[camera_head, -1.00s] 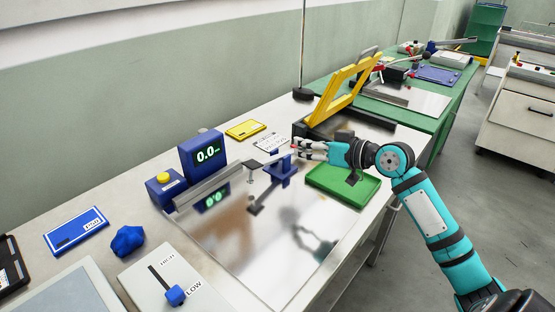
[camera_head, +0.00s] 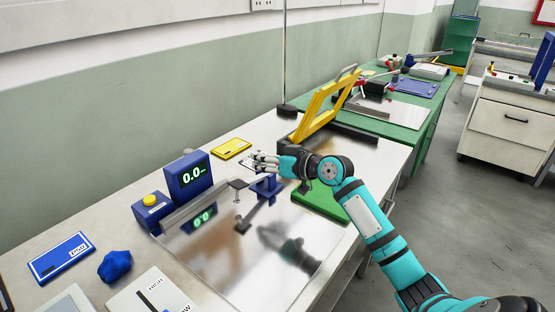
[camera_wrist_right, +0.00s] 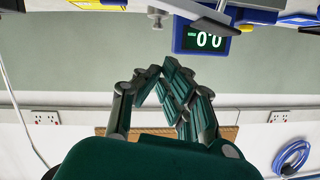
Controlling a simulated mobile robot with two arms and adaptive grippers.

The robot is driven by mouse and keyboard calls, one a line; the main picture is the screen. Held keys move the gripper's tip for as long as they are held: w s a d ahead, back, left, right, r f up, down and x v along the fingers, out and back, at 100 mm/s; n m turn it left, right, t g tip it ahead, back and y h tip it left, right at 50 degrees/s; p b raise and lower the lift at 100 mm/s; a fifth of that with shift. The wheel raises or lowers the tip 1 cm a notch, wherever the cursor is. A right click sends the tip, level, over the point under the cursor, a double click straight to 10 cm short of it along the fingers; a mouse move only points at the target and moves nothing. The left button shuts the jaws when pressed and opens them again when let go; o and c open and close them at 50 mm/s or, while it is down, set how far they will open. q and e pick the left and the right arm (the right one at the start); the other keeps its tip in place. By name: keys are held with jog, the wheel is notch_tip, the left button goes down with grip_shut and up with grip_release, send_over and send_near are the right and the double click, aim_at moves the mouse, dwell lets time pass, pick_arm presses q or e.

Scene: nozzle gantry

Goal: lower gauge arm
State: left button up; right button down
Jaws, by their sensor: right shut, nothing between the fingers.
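A blue measuring unit with a lit 0.0 display (camera_head: 188,175) stands at the back of a shiny metal plate, with a grey rail (camera_head: 195,207) running from it. At the rail's right end are a small dark pad (camera_head: 238,184) and a blue bracket (camera_head: 268,187). I cannot tell for sure which part is the gauge arm. A yellow arm (camera_head: 322,103) stands raised and slanted over a dark base. My right gripper (camera_head: 258,160) is shut and empty just above and behind the blue bracket. Its closed fingers (camera_wrist_right: 160,75) show in the right wrist view.
A green tray (camera_head: 318,204) lies right of the plate, partly under my right arm. A yellow pad (camera_head: 231,148), a blue card box (camera_head: 61,256) and a blue crumpled cloth (camera_head: 115,266) lie on the bench. A HIGH/LOW lever panel (camera_head: 150,295) is at the front left.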

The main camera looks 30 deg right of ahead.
aim_at(247, 181)
jog(key=f, duration=0.2)
jog(key=a+f, duration=0.1)
jog(key=f, duration=0.1)
jog(key=shift+s+a+f+n+h+b, duration=0.1)
jog(key=shift+a+f+n+h+b, duration=0.15)
jog(key=shift+f+n+b, duration=0.2)
jog(key=shift+s+a+f+n+h+b, duration=0.15)
jog(key=shift+a+f+n+b, duration=0.1)
jog(key=shift+f+n+b, duration=0.2)
jog(key=shift+a+f+n, duration=0.15)
jog(key=shift+f+n, duration=0.05)
jog(key=shift+n, duration=0.3)
jog(key=shift+r, duration=0.1)
